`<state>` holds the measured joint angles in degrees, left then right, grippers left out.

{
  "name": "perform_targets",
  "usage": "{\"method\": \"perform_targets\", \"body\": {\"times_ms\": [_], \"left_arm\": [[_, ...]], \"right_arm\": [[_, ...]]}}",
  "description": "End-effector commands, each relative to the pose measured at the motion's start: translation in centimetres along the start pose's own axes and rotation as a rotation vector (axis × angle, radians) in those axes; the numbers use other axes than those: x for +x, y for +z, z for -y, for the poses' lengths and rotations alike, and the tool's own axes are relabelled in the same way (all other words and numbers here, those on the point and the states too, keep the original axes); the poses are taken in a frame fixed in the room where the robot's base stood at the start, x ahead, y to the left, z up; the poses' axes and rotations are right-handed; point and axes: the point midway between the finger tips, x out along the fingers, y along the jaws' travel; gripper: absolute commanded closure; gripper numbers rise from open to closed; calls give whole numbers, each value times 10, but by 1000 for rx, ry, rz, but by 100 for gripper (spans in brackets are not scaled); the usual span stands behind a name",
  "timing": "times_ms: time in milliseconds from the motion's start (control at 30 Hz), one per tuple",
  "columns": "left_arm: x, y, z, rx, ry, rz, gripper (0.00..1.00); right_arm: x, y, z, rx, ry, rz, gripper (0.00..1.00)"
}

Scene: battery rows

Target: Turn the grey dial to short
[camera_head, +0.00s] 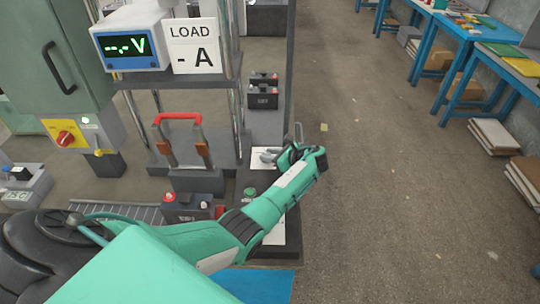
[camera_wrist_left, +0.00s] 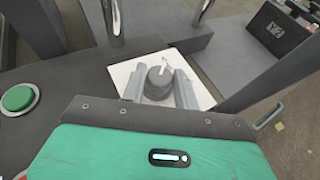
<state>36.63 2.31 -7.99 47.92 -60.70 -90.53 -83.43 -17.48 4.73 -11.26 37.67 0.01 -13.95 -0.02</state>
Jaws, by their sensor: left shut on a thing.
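The grey dial (camera_wrist_left: 158,84) sits on a white square plate (camera_wrist_left: 122,72) in the left wrist view. A small white pointer mark shows on its far side. The two fingers of my left gripper (camera_wrist_left: 157,88) are around the dial, one on each side, and are shut on it. In the head view my left gripper (camera_head: 275,155) is over the white plate, at the edge of the dark bench. The gripper hides much of the dial there, and I cannot read any labels on the plate. My right gripper is not in view.
A green button (camera_wrist_left: 18,98) is left of the plate. A black battery (camera_wrist_left: 277,31) stands beyond it on the right. A red-handled switch (camera_head: 180,122) stands on the bench, below a voltmeter (camera_head: 130,47) reading "--.-V" and a LOAD sign (camera_head: 194,47) reading "- A".

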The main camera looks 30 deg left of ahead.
Motion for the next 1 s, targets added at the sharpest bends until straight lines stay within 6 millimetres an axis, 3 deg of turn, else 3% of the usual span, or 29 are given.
{"method": "perform_targets", "body": {"times_ms": [33, 133, 533, 1000], "left_arm": [[0, 0, 0, -1, 0, 0, 66], [0, 0, 0, -1, 0, 0, 48], [-9, 0, 0, -1, -2, -1, 48], [-106, -1, 0, 0, -2, -1, 48]], "right_arm": [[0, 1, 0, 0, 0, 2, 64], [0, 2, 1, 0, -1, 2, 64], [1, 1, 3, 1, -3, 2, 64], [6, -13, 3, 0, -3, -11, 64]]}}
